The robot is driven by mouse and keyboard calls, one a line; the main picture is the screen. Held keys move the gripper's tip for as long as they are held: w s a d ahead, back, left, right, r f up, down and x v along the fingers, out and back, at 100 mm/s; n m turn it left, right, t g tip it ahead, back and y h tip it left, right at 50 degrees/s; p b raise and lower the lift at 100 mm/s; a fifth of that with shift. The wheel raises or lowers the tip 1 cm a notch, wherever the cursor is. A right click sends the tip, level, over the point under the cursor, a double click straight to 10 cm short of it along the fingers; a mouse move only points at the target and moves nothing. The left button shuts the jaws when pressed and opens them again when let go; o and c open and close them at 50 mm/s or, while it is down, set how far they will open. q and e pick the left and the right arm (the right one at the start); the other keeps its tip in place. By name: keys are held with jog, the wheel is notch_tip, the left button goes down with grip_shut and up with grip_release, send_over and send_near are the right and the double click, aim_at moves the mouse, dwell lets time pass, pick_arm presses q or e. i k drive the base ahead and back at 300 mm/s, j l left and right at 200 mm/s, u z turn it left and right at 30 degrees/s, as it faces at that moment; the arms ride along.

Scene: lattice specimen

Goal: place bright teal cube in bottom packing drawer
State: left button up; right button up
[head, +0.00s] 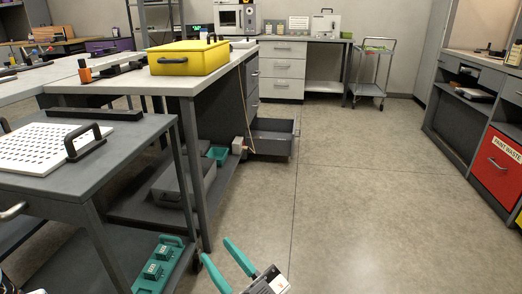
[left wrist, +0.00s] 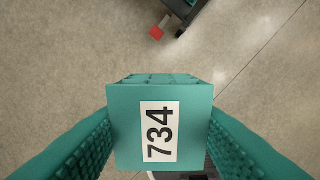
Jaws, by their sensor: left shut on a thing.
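In the left wrist view, a teal cube (left wrist: 128,150) with a white label reading 734 sits between the two teal ribbed fingers of my left gripper (left wrist: 160,112), which is shut on it. Bare floor shows around the cube. My left gripper is not clear in the head view. My right gripper (head: 228,266) is at the bottom of the head view, its two teal fingers apart with nothing between them. The bottom drawer (head: 273,142) of a dark grey drawer unit stands pulled out, low near the floor; its inside is only partly visible.
A workbench with a yellow case (head: 188,58) stands left of the drawer. A grey cart (head: 110,160) in front carries a white perforated board; its lower shelf holds a teal rack (head: 160,268). A red bin (head: 496,168) stands right. The middle floor (head: 365,190) is clear.

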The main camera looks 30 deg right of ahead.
aim_at(274, 137)
jog(key=k+z, duration=0.1)
jog(key=z, duration=1.4)
jog(key=i+z, duration=0.15)
jog(key=i, duration=0.7)
jog(key=i+j+z, duration=0.15)
jog(key=i, duration=0.7)
jog(key=i+j, duration=0.1)
jog(key=i, duration=0.9)
jog(key=i+j+u, duration=0.1)
jog(key=i, duration=0.95)
jog(key=i+l+z, duration=0.1)
jog(key=i, duration=1.5)
jog(key=i+j+u, duration=0.2)
jog(key=i+u, duration=0.25)
jog(key=i+j+u, duration=0.1)
jog(key=u, duration=0.35)
jog(key=i+l+u, duration=0.15)
jog(key=i+u, duration=0.35)
jog(key=i+l+u, duration=0.15)
jog(key=i+u, duration=0.15)
jog(key=u, duration=0.15)
